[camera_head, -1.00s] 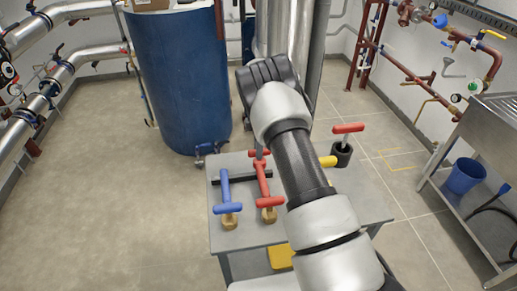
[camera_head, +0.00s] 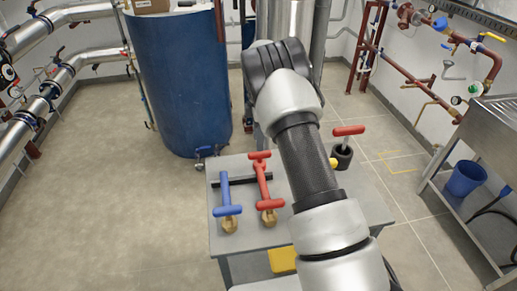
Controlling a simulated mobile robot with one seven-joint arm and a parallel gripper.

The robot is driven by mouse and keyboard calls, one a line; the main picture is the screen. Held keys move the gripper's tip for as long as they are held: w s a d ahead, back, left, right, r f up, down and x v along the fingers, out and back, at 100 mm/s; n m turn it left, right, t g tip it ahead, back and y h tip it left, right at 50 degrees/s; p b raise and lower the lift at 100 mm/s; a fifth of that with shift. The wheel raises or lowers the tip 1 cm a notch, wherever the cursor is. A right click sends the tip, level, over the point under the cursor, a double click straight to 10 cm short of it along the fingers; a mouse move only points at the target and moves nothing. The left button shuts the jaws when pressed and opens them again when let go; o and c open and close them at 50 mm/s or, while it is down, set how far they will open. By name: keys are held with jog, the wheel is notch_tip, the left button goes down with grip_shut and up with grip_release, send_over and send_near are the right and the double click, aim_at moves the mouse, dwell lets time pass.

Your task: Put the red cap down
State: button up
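On the grey table (camera_head: 240,240) stand a blue T-handled piece (camera_head: 226,205) and a red T-handled piece (camera_head: 264,185), each with a brass-coloured lower end. Another red T-shaped handle (camera_head: 348,131) stands upright in a black cup (camera_head: 342,157) at the table's right. I cannot tell which red part is the red cap. My arm crosses the table's middle, and my gripper is hidden behind it, so its fingers and anything in them do not show.
A dark bar (camera_head: 240,180) lies behind the blue and red pieces. A blue tank (camera_head: 180,80) stands behind the table. A steel sink bench (camera_head: 495,125) and blue bucket (camera_head: 465,177) are at right.

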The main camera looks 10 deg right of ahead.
jog(key=s+r+m+t, duration=0.1)
jog(key=s+r+m, duration=0.25)
jog(key=r, duration=1.25)
jog(key=s+r+m+t, duration=0.2)
jog(key=s+r+m, duration=0.4)
jog(key=s+r, duration=0.6)
jog(key=s+r+m+t, duration=0.15)
jog(key=s+m, duration=0.25)
jog(key=s, duration=0.8)
jog(key=shift+s+f+m, duration=2.15)
jog(key=shift+s+f, duration=0.9)
jog(key=shift+s, duration=2.35)
jog(key=shift+t, duration=0.55)
jog(key=shift+s+d+r, duration=0.1)
jog(key=shift+r, duration=0.95)
jog(key=shift+s+d+r, duration=0.1)
jog(key=shift+r, duration=0.9)
